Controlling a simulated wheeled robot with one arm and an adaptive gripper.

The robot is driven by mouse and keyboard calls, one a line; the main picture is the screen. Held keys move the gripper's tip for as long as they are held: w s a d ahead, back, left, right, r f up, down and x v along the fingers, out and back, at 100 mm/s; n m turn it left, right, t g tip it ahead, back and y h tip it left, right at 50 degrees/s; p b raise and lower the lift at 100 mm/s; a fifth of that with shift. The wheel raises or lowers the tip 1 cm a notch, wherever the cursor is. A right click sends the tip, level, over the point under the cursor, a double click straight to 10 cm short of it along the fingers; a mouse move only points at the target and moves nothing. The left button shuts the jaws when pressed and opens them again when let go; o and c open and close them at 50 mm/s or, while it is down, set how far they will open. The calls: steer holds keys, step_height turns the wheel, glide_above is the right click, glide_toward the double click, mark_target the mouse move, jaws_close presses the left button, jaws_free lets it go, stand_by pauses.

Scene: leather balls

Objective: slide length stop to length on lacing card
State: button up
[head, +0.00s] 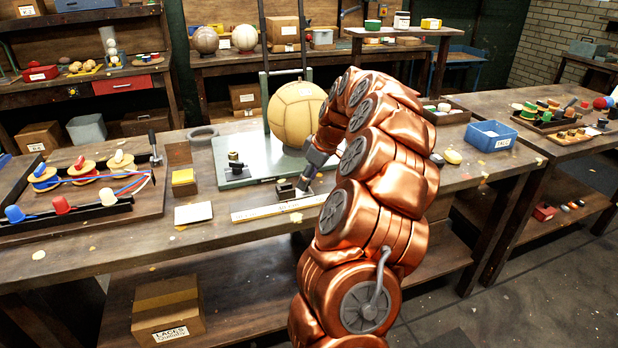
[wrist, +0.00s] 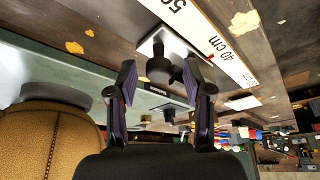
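The length stop, a small metal block with a dark round knob, sits against the edge of the white ruler (head: 278,210). It shows in the head view (head: 285,190) and in the wrist view (wrist: 159,70). The wrist view shows the ruler (wrist: 205,35) with "50" and "40 cm" marks; a small red mark lies by the stop's edge near 40. My gripper (head: 304,184) is open at the stop, its fingertips (wrist: 160,74) either side of the knob with visible gaps. A white card (head: 193,213) lies left of the ruler; its writing is too small to read.
A tan leather ball (head: 297,113) stands on the pale green base plate (head: 238,178) behind my gripper. A second small post (head: 236,165) stands on that plate. A yellow block (head: 183,182) and a lace rack (head: 75,205) are to the left, a blue bin (head: 490,136) to the right.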

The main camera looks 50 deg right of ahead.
steer(key=v, duration=1.2)
stand_by(0.6)
